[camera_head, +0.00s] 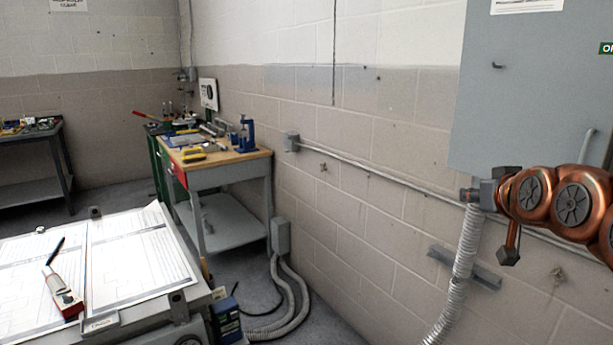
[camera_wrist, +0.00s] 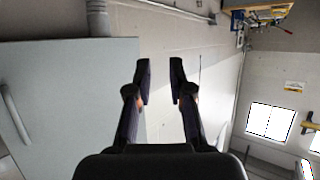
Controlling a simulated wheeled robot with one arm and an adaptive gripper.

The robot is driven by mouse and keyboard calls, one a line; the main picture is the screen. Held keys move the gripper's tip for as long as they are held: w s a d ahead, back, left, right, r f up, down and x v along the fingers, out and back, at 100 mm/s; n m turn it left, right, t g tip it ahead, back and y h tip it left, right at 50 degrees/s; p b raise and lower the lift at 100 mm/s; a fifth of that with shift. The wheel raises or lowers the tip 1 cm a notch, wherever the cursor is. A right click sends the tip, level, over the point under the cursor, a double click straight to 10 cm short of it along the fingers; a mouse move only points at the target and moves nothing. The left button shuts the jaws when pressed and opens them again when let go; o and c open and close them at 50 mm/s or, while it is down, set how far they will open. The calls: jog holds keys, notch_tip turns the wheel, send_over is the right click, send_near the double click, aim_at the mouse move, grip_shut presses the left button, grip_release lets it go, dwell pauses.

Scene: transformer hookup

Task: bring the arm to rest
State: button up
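My gripper (camera_wrist: 160,68) shows in the wrist view with its two dark fingers apart and a clear gap between them. Nothing is held in the gap, and the pale wall lies behind it. In the head view my copper-coloured arm (camera_head: 572,203) is folded at the right edge, in front of the wall and the lower part of the grey cabinet (camera_head: 530,95). The fingers cannot be clearly made out there. The cabinet also fills the left of the wrist view (camera_wrist: 70,85), and I cannot tell how far the arm is from it.
A flexible conduit (camera_head: 465,260) hangs beside my arm. A wooden-topped workbench (camera_head: 235,163) with tools stands along the wall. A table with papers (camera_head: 135,250), a pen and a red-and-white device (camera_head: 62,293) is at front left. Open floor (camera_head: 325,325) shows between table and wall.

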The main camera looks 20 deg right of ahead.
jog(key=a+f+n+g+y+p, duration=0.25)
jog(key=a+f, duration=0.35)
jog(key=a, duration=0.5)
jog(key=a+f+n+g+y+p, duration=0.1)
jog(key=a+f+g+y, duration=0.2)
jog(key=a+f, duration=0.5)
jog(key=s+a+f+g+p, duration=0.1)
jog(key=s+a+f+g, duration=0.2)
jog(key=s+a, duration=0.4)
jog(key=s+a+f+n+g+p, duration=0.1)
jog(key=s+a+g, duration=0.4)
jog(key=s, duration=0.7)
notch_tip(320, 180, down, 2)
jog(key=shift+a+f+p, duration=0.1)
jog(key=shift+a+p, duration=0.4)
jog(key=shift+a, duration=0.6)
jog(key=shift+n+g, duration=0.25)
